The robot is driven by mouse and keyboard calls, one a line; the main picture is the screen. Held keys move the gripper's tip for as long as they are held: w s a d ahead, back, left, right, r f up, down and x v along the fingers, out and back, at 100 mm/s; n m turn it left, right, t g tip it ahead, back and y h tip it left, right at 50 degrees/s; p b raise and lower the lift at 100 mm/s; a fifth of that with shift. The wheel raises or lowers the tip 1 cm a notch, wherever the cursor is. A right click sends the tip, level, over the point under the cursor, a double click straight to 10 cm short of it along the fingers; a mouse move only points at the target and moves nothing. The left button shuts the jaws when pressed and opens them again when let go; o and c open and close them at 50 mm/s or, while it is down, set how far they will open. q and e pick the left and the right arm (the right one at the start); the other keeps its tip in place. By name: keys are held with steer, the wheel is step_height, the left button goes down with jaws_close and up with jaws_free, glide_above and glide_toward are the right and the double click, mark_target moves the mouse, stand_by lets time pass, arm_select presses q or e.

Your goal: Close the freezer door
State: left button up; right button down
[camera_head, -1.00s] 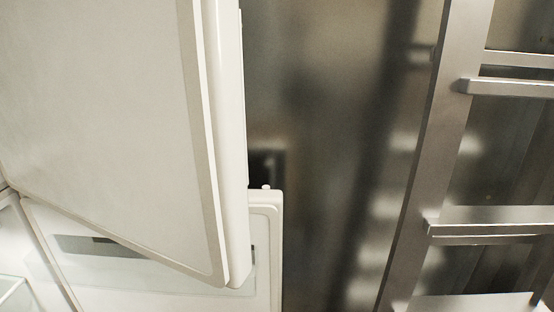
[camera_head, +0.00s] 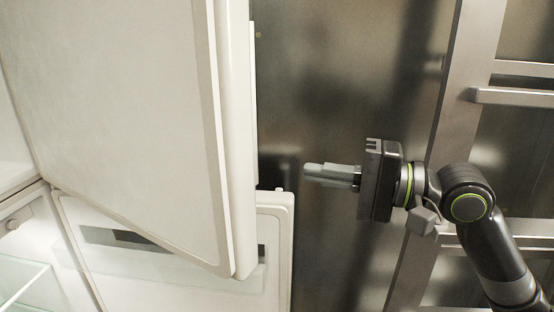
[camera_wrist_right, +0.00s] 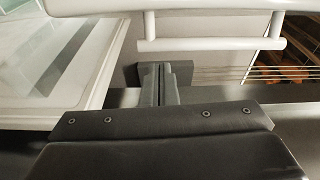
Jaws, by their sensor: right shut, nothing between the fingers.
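Two white doors stand open in the head view. The large upper door (camera_head: 120,110) fills the left, and the lower door (camera_head: 272,275) shows below and behind it. I cannot tell which is the freezer door. My right gripper (camera_head: 308,172) is shut and empty, pointing left, a little right of the upper door's edge with a visible gap. In the right wrist view, my right gripper (camera_wrist_right: 160,72) is below a white door edge with a bar handle (camera_wrist_right: 210,44). My left gripper is not in view.
A glass shelf (camera_head: 22,280) shows inside the white cabinet at lower left. A metal rack (camera_head: 470,60) stands at the right, behind my right arm. A dark metallic wall (camera_head: 330,80) fills the background.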

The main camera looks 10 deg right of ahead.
mark_target(254, 160)
steer(key=shift+g+y, duration=0.3)
steer(key=shift+g, duration=0.3)
steer(key=shift+w+a+r+p, duration=0.4)
steer(key=shift+a+p, duration=0.1)
steer(key=shift+a, duration=1.15)
steer(key=shift+w+a+r+p, duration=0.25)
steer(key=shift+a+r+p, duration=0.25)
steer(key=shift+a, duration=1.15)
steer(key=shift+w+a+r+p, duration=0.35)
steer(key=shift+a+p, duration=0.2)
steer(key=shift+a, duration=1.1)
steer(key=shift+f, duration=0.1)
